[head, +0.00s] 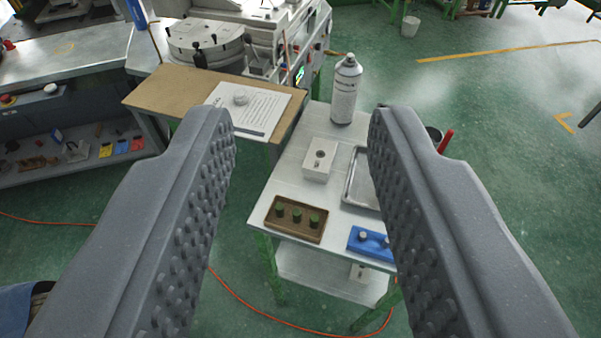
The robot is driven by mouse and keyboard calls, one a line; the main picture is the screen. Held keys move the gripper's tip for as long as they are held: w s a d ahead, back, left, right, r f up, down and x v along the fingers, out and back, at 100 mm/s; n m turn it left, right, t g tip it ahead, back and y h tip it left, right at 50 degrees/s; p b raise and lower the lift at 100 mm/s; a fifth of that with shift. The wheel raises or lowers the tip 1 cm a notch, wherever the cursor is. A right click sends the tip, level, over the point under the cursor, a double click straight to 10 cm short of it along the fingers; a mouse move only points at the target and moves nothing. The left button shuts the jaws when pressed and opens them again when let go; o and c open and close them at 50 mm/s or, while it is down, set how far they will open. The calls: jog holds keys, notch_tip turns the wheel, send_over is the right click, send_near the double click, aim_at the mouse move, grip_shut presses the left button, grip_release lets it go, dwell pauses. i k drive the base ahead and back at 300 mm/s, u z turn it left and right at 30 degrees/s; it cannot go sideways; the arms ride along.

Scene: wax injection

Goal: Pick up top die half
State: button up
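A small pale metal block (320,160), which looks like the die, sits on the metal table between my fingers in the picture. It has a dark round hole in its top and a mark on its front side. I cannot make out a seam between a top and a bottom half. My gripper (301,118) is open and empty. Its two grey studded fingers are wide apart, above and short of the table, not touching the block.
On the metal table (257,215) are a brown holder (297,236) with green pegs, a blue block (371,242), a spray can (345,90) and a tray (358,185) partly behind my right finger. A brown board (150,97) with paper (245,118) adjoins a machine (207,45).

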aim_at(318, 162)
jog(key=z, duration=0.2)
jog(key=i, duration=0.9)
jog(key=u, duration=0.1)
